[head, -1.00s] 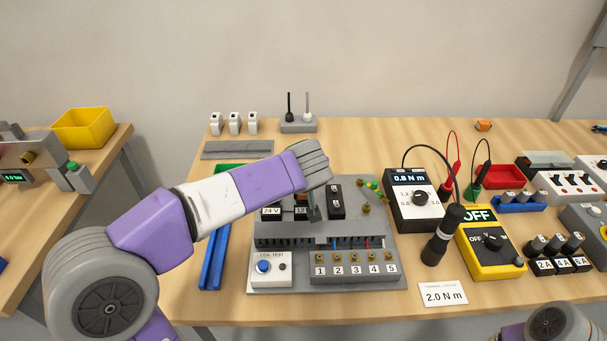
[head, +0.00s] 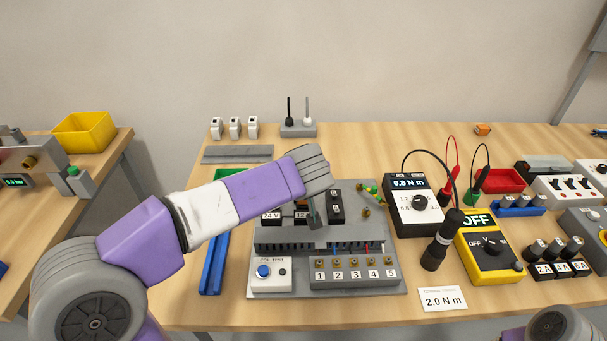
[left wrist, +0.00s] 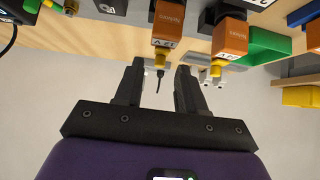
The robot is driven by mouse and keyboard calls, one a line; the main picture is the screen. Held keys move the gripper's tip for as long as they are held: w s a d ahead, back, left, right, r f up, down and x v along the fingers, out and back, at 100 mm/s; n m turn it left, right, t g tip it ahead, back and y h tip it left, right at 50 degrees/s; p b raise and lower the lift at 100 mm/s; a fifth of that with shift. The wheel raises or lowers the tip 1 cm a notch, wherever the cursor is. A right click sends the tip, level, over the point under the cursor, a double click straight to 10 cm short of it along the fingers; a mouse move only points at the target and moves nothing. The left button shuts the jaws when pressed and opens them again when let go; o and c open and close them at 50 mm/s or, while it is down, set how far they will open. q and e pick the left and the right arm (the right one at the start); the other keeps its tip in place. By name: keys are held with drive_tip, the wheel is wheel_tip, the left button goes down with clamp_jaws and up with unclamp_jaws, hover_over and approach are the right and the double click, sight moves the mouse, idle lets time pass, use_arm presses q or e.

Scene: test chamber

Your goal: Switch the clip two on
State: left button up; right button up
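The grey panel (head: 395,280) carries a terminal block numbered 1 to 5, and terminal two (head: 338,264) is in its front row. Above it are a dark slotted duct (head: 280,240), labelled sockets and a black module (head: 336,207). I cannot tell which part is clip two. My left gripper (head: 315,222) points down over the panel, behind the duct, partly hidden by its wrist. In the left wrist view the left gripper (left wrist: 160,68) has its fingers apart with nothing held. Orange relays (left wrist: 168,22) and (left wrist: 230,38) lie beyond the fingertips. My right gripper is out of view.
A 0.8 N m meter (head: 412,205), a black-handled tool (head: 442,240) and a yellow meter (head: 490,245) stand right of the panel. A blue rail (head: 214,262) lies left. White modules (head: 234,127) and a two-pin stand (head: 298,130) are behind. Table is clear at back centre.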

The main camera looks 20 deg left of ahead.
use_arm(q)
drive_tip(key=shift+p+v, duration=0.6)
drive_tip(key=shift+v, duration=2.2)
